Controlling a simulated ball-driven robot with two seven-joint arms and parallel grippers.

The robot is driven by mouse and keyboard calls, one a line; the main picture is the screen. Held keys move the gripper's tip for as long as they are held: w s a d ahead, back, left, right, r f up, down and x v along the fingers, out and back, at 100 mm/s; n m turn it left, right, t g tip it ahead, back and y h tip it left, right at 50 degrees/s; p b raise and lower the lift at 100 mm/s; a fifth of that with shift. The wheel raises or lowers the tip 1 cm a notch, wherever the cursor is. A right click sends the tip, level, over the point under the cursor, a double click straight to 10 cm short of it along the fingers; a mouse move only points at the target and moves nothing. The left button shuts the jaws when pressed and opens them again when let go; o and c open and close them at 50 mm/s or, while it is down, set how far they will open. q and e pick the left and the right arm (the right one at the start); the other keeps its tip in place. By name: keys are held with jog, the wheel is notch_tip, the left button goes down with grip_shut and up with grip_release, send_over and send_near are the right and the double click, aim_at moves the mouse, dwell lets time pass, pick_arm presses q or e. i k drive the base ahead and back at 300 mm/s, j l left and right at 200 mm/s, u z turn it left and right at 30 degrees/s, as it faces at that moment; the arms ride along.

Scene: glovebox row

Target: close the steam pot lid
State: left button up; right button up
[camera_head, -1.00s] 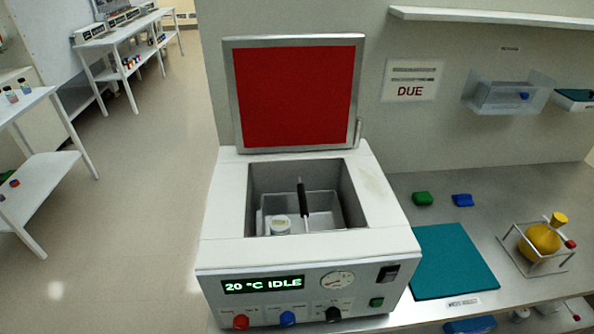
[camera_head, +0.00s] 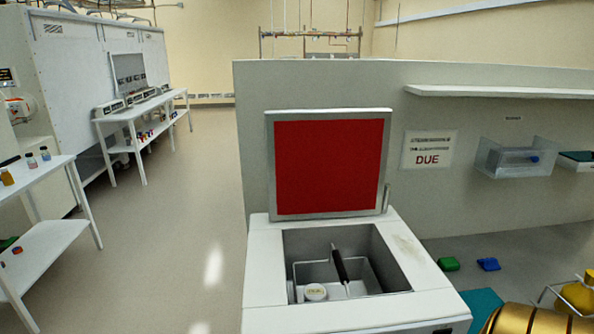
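The steam pot (camera_head: 268,282) is a white box with an open grey well, at the lower middle of the head view. Its lid (camera_head: 330,166), a red panel in a grey frame, stands upright at the back edge. In the well sit a metal basket (camera_head: 315,272) with a black handle (camera_head: 340,265) and a white-capped jar (camera_head: 315,292). The pot's front panel is mostly cut off below. A gold-coloured rounded part, likely my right arm, enters at the lower right corner.
A grey bench with a green block (camera_head: 448,264), a blue block (camera_head: 488,264) and a teal mat (camera_head: 482,303) lies to the right. A shelf (camera_head: 500,92) and clear bin (camera_head: 515,158) are on the wall. Open floor lies left.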

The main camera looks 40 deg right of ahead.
aim_at(321, 163)
jog(key=i+j, duration=0.3)
jog(key=j, duration=0.15)
jog(key=i+j, duration=0.25)
jog(key=j, duration=0.15)
jog(key=i+j, duration=0.3)
jog(key=j, duration=0.15)
jog(key=i+z, duration=0.45)
jog(key=i+j+z, duration=0.45)
jog(key=i, duration=0.15)
jog(key=i+z, duration=0.3)
jog(key=z, duration=0.15)
jog(key=i+z, duration=0.45)
jog(key=i+j+z, duration=0.1)
jog(key=i+z, duration=0.15)
jog(key=z, duration=0.25)
jog(key=i+j+z, duration=0.25)
jog(key=z, duration=0.2)
jog(key=i+j+z, duration=0.2)
jog(key=j+z, duration=0.25)
jog(key=l, duration=0.05)
